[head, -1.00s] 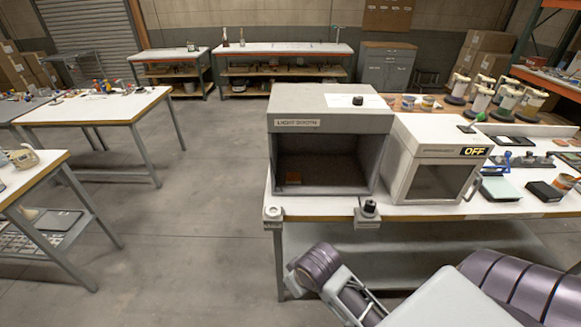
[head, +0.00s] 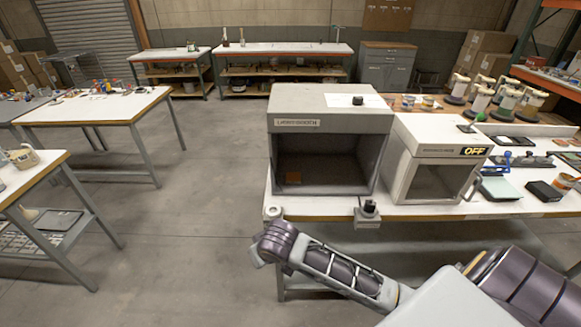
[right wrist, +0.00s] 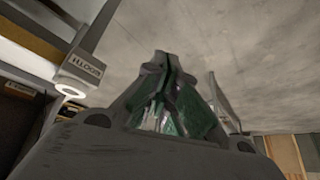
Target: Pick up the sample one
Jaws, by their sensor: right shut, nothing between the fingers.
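My right arm (head: 340,272) comes in from the lower right, in front of the table and below the booth opening. In the right wrist view my right gripper (right wrist: 167,62) has its fingertips together with nothing between them. In the head view its fingers cannot be made out. My left gripper is in neither view.
A white cabinet (head: 438,151) marked OFF stands right of the booth. A dark knob on a clamp (head: 367,209) and a pale round fitting (head: 272,212) sit on the table's front edge. Jars and trays crowd the right side. Open floor (head: 190,250) lies to the left.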

